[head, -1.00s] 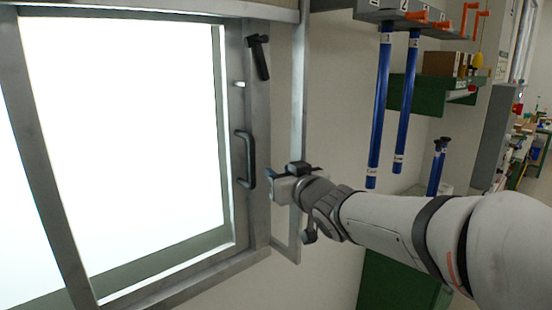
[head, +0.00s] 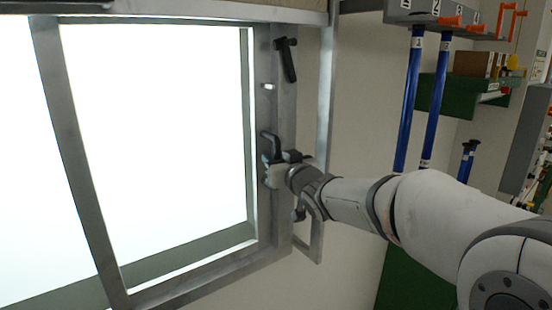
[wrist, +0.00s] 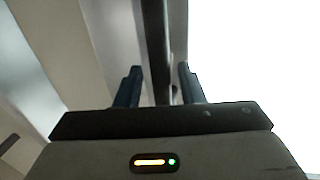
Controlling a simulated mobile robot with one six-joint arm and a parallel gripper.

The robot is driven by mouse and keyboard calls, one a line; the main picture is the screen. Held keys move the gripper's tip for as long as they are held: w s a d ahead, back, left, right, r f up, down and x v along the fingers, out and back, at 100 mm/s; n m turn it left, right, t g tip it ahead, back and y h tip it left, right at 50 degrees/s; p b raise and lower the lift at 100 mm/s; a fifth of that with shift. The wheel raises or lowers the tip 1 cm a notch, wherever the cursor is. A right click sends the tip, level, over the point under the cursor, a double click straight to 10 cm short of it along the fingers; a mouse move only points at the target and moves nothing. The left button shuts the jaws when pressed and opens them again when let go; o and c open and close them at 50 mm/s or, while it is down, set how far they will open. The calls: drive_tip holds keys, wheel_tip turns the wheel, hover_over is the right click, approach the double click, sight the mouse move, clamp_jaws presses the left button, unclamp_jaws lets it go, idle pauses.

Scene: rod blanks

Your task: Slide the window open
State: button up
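The window (head: 155,120) fills the left of the head view, its bright pane set in a grey metal frame. A black vertical pull handle (head: 275,148) is on the right stile of the sash (head: 264,105). My gripper (head: 272,168) is at the handle and hides its lower part. In the wrist view the handle (wrist: 155,45) passes between the two dark fingers (wrist: 160,85), with a gap showing on both sides. The fingers are open, one on each side of it. Whether either finger touches it I cannot tell.
A black lever (head: 287,60) is on the frame above the handle. Blue pipes (head: 408,100) hang from a grey box with orange levers (head: 455,18) to the right. A green shelf (head: 470,95) is behind them. A metal upright (head: 326,90) stands right of the window.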

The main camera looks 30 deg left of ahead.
clamp_jaws()
idle(0.3)
